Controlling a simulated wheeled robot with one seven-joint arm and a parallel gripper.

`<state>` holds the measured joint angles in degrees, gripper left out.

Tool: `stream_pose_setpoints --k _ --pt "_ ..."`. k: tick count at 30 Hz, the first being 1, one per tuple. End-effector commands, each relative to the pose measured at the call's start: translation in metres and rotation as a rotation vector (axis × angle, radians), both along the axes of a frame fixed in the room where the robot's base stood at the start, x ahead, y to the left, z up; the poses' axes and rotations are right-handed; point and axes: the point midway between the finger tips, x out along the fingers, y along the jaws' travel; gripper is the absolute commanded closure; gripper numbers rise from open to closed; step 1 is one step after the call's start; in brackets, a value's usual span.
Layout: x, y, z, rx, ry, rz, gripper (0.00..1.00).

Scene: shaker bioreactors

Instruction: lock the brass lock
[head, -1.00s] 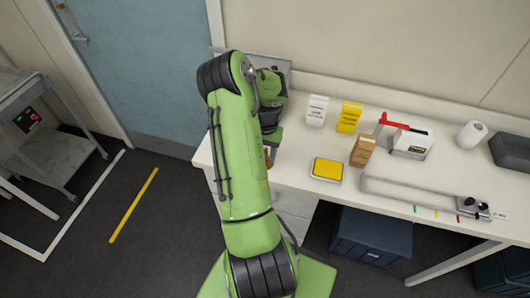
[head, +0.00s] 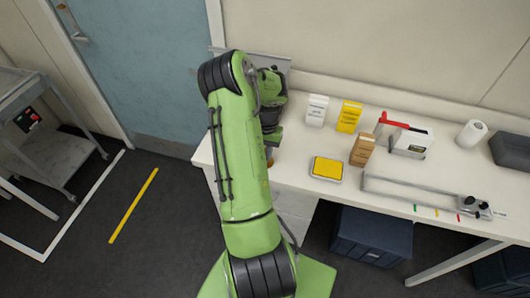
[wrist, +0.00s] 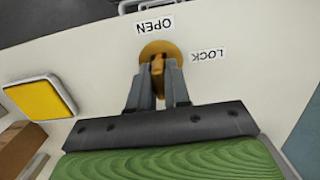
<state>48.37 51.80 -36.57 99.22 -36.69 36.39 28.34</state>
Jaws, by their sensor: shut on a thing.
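The brass lock (wrist: 158,48) shows in the wrist view as a round brass plate with a raised brass key or knob (wrist: 158,66) at its middle. My gripper (wrist: 158,75) is shut on this brass piece, one grey finger on each side. An "OPEN" label (wrist: 155,26) sits above the plate and a "LOCK" label (wrist: 207,55) to its right; both read upside down. The gripped piece stands roughly upright in the picture, nearer in line with the OPEN label than with LOCK.
A yellow-topped tray (head: 327,168) lies on the white bench (head: 300,150); it also shows in the wrist view (wrist: 38,100). Boxes (head: 361,149) and a red-handled device (head: 408,140) stand further right. A long metal frame (head: 415,193) lies near the front edge.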

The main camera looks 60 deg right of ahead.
Motion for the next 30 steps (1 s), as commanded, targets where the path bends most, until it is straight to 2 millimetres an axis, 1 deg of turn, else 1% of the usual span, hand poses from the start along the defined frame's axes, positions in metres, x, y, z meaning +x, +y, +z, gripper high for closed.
stream_pose_setpoints --k 1,6,8,12,15,17,23,25,30 --pt "-0.0007 0.002 -0.0038 0.007 0.003 -0.001 1.0" --pt "-0.0009 0.0026 -0.0042 0.009 0.005 -0.001 1.0" --pt "-0.0006 0.0029 -0.0049 0.009 0.004 0.028 1.0" --pt "-0.0004 0.0029 -0.0067 0.009 0.005 0.269 1.0" --pt "-0.0007 0.0034 -0.0067 0.011 0.006 0.396 1.0" --pt "-0.001 0.0036 -0.0062 0.012 0.007 0.422 1.0" --pt "-0.0012 0.0045 -0.0063 0.015 0.006 0.428 1.0" --pt "-0.001 0.0047 -0.0074 0.015 0.006 0.501 1.0" --pt "-0.0012 0.0048 -0.0084 0.015 0.007 0.783 1.0"
